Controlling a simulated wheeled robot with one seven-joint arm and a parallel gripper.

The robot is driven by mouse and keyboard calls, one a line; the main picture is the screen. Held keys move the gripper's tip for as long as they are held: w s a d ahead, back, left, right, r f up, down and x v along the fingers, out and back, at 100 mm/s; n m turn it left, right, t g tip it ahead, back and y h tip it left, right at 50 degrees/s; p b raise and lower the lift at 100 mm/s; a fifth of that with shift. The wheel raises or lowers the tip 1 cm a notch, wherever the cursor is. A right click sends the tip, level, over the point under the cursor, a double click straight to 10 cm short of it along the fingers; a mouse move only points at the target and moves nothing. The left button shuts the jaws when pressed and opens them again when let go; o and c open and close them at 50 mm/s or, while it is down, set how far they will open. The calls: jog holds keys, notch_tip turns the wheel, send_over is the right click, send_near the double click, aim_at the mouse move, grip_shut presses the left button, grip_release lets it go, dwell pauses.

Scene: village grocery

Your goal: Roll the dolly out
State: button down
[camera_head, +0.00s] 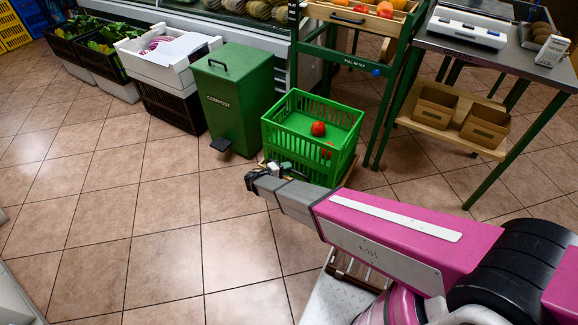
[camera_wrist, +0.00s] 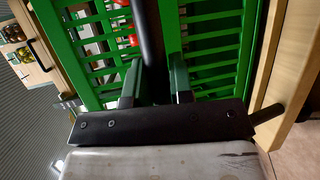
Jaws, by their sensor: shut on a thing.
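The dolly (camera_head: 348,173) is a low wooden platform on the floor, mostly hidden under a green plastic crate (camera_head: 309,154). Its wooden edge also shows at the right of the wrist view (camera_wrist: 276,75). The crate stands upright on it with a few red tomatoes (camera_head: 319,129) inside. My gripper (camera_head: 284,168) is low at the crate's near left side. In the wrist view its fingers (camera_wrist: 157,88) are closed around a dark bar (camera_wrist: 145,35), which looks like the dolly's handle. The exact contact is hidden in shadow.
A green compost bin (camera_head: 235,100) stands close left of the crate. A green-framed produce stand (camera_head: 345,50) is behind it, and a metal table (camera_head: 485,60) with a lower shelf is to the right. Tiled floor at the front left is clear.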

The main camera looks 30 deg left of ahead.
jog(key=shift+a, duration=0.1)
jog(key=c, duration=1)
grip_release()
jog(key=v, duration=1)
jog(key=shift+s+a, duration=0.2)
jog(key=shift+s, duration=0.15)
